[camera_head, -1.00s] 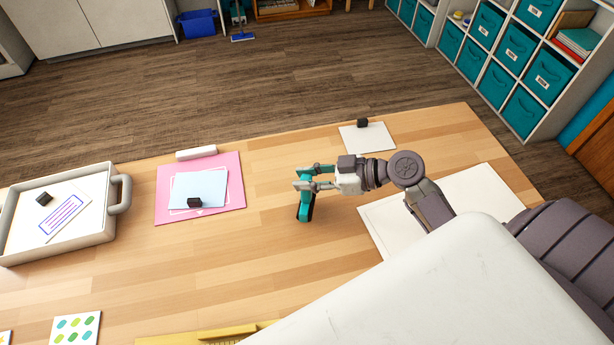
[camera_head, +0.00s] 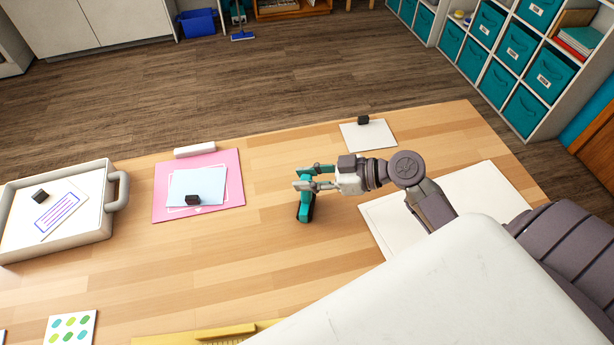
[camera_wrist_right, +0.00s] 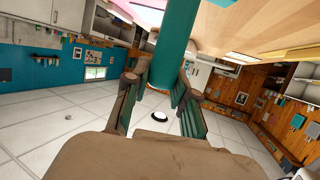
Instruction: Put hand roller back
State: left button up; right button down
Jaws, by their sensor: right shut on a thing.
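The hand roller (camera_head: 304,206) is teal with a dark roller end. It is upright over the middle of the wooden table, roller end down. I cannot tell whether it touches the table top. My right gripper (camera_head: 308,180) is shut on its handle. In the right wrist view the teal handle (camera_wrist_right: 176,45) passes between the two fingers of the right gripper (camera_wrist_right: 160,92). My left gripper is not in view.
A grey-white tray (camera_head: 108,219) with a card and black block stands at the left. A pink sheet (camera_head: 229,166) with blue paper lies left of the roller. White sheets (camera_head: 379,142) lie behind and right. A yellow ruler (camera_head: 180,338) lies at the front. Bare wood surrounds the roller.

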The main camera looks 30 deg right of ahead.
jog(key=shift+f+b, duration=0.15)
jog(key=shift+b, duration=0.2)
grip_release()
dwell(0.6)
dwell(0.4)
jog(key=shift+s+d+f, duration=0.1)
jog(key=shift+s+d, duration=0.2)
jog(key=shift+d, duration=0.1)
jog(key=s+d+b, duration=0.3)
jog(key=s+d, duration=0.2)
jog(key=d, duration=0.1)
jog(key=shift+d, duration=0.15)
dwell(0.5)
